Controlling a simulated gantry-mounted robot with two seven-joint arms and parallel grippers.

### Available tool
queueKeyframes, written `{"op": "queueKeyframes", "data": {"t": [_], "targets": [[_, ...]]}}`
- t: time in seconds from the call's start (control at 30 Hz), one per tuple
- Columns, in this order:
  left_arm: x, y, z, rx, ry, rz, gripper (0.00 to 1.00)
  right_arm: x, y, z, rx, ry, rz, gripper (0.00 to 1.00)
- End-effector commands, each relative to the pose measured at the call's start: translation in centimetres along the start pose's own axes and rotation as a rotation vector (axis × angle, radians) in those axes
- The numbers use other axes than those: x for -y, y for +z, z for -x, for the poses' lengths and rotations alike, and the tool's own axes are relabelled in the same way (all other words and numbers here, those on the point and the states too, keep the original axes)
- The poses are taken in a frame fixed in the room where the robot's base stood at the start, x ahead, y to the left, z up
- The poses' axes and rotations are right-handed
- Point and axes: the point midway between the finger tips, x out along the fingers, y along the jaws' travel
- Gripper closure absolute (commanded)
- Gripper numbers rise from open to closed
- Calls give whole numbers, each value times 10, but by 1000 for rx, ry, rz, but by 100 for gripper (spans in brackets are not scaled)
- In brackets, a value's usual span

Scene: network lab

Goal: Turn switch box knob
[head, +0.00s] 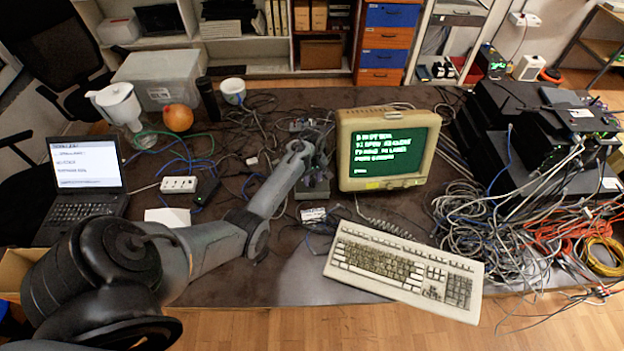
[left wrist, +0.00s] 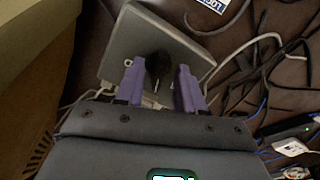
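The switch box (left wrist: 125,40) is a small grey metal box with a black knob (left wrist: 158,65) on its face. In the left wrist view the purple fingertips of my left gripper (left wrist: 159,82) stand on either side of the knob. The fingers are apart; I cannot tell whether either one touches the knob. In the head view my left gripper (head: 314,170) reaches down at the middle of the table, left of the monitor, and largely hides the box (head: 314,190). My right gripper is not in view.
A beige monitor (head: 346,150) stands close on the right of the box, with a keyboard (head: 405,265) in front. Loose cables surround the box. A laptop (head: 85,170) and power strip (head: 179,184) are left; stacked network gear (head: 520,120) and tangled cables are right.

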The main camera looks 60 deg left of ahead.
Motion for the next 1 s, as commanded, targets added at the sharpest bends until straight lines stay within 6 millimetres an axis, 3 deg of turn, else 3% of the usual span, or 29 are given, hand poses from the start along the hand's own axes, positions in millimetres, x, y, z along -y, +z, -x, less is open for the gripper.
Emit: {"op": "queueKeyframes", "data": {"t": [0.33,0.6,1.0], "targets": [[0,0,-3,0,0,0,62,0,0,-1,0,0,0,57],[0,0,-3,0,0,0,100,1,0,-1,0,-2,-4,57],[0,0,0,0,0,-40,100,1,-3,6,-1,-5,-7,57]]}}
